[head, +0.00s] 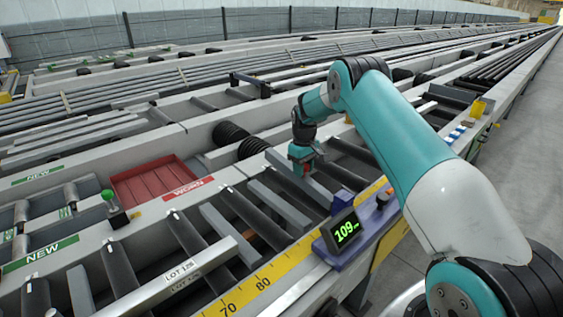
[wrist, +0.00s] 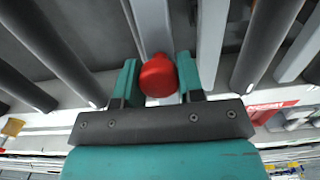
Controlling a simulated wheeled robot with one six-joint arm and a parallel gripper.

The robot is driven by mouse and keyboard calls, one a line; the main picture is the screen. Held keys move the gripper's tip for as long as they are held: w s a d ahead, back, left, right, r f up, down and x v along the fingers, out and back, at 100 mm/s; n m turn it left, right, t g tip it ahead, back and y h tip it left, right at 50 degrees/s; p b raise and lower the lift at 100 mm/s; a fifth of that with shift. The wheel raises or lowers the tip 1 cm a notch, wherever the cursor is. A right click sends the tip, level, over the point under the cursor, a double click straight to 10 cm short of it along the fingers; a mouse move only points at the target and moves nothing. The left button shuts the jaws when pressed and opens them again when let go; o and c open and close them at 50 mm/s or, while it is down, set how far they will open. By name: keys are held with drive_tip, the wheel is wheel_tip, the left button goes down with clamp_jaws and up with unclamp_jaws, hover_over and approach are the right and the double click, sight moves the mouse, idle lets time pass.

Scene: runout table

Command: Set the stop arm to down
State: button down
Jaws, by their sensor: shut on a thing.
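My gripper (head: 303,164) is out over the rollers in the middle of the runout table. In the wrist view its two teal fingers (wrist: 158,72) are closed around a red ball knob (wrist: 158,76). A pale grey bar (wrist: 153,28) runs away from behind the knob, between the dark rollers; it looks like the stop arm, though the join is hidden. In the head view the gripper mostly hides the knob. A pale bar (head: 292,172) shows by the gripper, but I cannot tell its exact tilt.
A green-knobbed lever (head: 108,196) stands at the left by a red tray (head: 152,183). A display reading 109 (head: 345,230) stands on the near rail, beside a yellow scale (head: 265,278). Dark rollers (head: 183,235) and grey bars lie around the gripper.

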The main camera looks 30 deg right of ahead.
drive_tip(key=shift+w+d+f+g+b, duration=0.1)
drive_tip(key=shift+d+f+g+b, duration=0.1)
drive_tip(key=shift+f+g, duration=0.25)
drive_tip(key=shift+w+d+f+g+b, duration=0.1)
drive_tip(key=shift+f+g+b, duration=0.15)
drive_tip(key=shift+f, duration=0.5)
drive_tip(key=shift+a+f, duration=0.1)
drive_tip(key=shift+a, duration=0.05)
drive_tip(key=c, duration=0.8)
unclamp_jaws()
drive_tip(key=shift+f, duration=0.1)
drive_tip(key=shift+a, duration=0.1)
